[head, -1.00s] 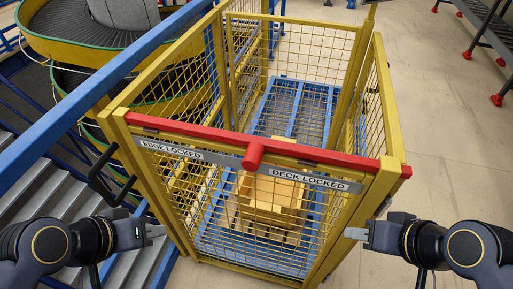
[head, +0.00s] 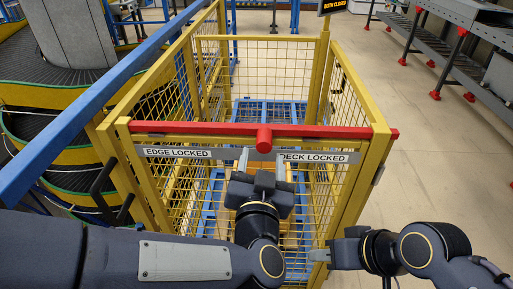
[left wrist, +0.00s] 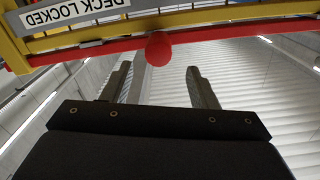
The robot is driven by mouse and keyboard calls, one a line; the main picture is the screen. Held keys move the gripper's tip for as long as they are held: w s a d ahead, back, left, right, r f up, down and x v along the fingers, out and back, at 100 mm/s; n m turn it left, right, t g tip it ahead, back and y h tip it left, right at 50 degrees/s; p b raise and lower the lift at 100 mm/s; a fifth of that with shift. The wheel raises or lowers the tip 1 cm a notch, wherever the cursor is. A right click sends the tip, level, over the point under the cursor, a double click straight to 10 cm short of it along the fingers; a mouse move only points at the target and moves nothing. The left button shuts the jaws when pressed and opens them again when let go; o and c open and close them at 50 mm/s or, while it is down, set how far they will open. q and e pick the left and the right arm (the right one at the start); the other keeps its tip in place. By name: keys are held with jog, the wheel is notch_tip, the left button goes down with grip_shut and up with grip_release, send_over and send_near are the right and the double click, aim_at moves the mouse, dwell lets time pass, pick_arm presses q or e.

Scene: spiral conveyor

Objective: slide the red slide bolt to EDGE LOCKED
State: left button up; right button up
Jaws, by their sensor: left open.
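The red slide bolt (head: 205,130) is a long red bar across the top of the yellow cage gate, with a round red knob (head: 264,138) near its middle. The EDGE LOCKED label (head: 178,153) is on the left and the DECK LOCKED label (head: 314,158) on the right. My left gripper (head: 261,158) is open just below the knob, its fingers pointing up toward it. In the left wrist view the knob (left wrist: 159,49) appears just beyond the fingertips, between their lines, apart from them. My right gripper (head: 318,255) is low at the right of the gate; its finger gap is unclear.
The yellow mesh cage (head: 350,190) surrounds a blue grid deck (head: 275,113). A black handle (head: 103,180) sticks out at the gate's left. A blue rail (head: 80,118) runs along the left beside the spiral conveyor (head: 50,125).

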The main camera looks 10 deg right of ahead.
aim_at(265, 147)
pick_arm(q)
jog(key=shift+d+f, duration=0.2)
jog(key=shift+d, duration=0.1)
jog(key=x, duration=0.7)
jog(key=shift+w+p, duration=0.25)
jog(key=shift+p, duration=0.1)
jog(key=shift+c, duration=0.4)
